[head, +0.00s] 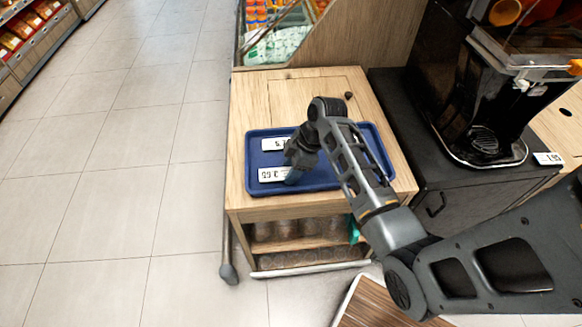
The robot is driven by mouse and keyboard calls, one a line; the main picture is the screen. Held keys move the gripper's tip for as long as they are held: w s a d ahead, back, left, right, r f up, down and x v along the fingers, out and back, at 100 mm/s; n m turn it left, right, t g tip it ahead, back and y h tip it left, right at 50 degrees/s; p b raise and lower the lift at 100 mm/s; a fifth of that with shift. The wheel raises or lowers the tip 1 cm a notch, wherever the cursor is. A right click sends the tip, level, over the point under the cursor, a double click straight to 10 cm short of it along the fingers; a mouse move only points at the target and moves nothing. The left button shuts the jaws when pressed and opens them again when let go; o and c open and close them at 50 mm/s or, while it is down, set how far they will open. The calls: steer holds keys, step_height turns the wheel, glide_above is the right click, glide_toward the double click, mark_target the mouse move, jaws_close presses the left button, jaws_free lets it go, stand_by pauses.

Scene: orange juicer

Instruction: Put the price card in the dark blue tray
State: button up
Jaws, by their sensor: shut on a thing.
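The dark blue tray (330,182) lies on a light wooden cabinet top. A white price card reading about 2.65 (272,174) is at the tray's front left. My gripper (292,178) reaches down over the tray and is shut on this card's right end. I cannot tell whether the card touches the tray floor. A second white price card (272,144) lies behind it in the tray, its right end hidden by my gripper. My arm covers the middle and part of the right side of the tray.
A black juicer machine (485,140) stands on a dark counter to the right, with another price card (548,158) at its front right. A small dark knob-like thing (348,95) is behind the tray. Shelves with jars (300,228) are below. Open tiled floor lies left.

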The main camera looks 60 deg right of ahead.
steer(key=shift+f, duration=0.1)
steer(key=o, duration=1)
steer(key=shift+o, duration=0.2)
steer(key=v, duration=1.2)
steer(key=s+a+f+m+t+h, duration=0.2)
steer(key=s+a+f+m, duration=0.15)
steer(key=a, duration=0.35)
steer(key=s+a+f+m+t+h, duration=0.25)
steer(key=s+a, duration=0.25)
steer(key=a, duration=0.3)
steer(key=s+a+r+t+y, duration=0.1)
steer(key=s+a+r+t, duration=0.2)
steer(key=s+r, duration=0.4)
steer(key=s+a+r+m+t, duration=0.1)
steer(key=s+a+r+t, duration=0.3)
steer(key=r, duration=0.8)
steer(key=s+a, duration=0.2)
steer(key=s, duration=0.1)
steer(key=shift+m+y, duration=0.3)
steer(key=shift+y, duration=0.05)
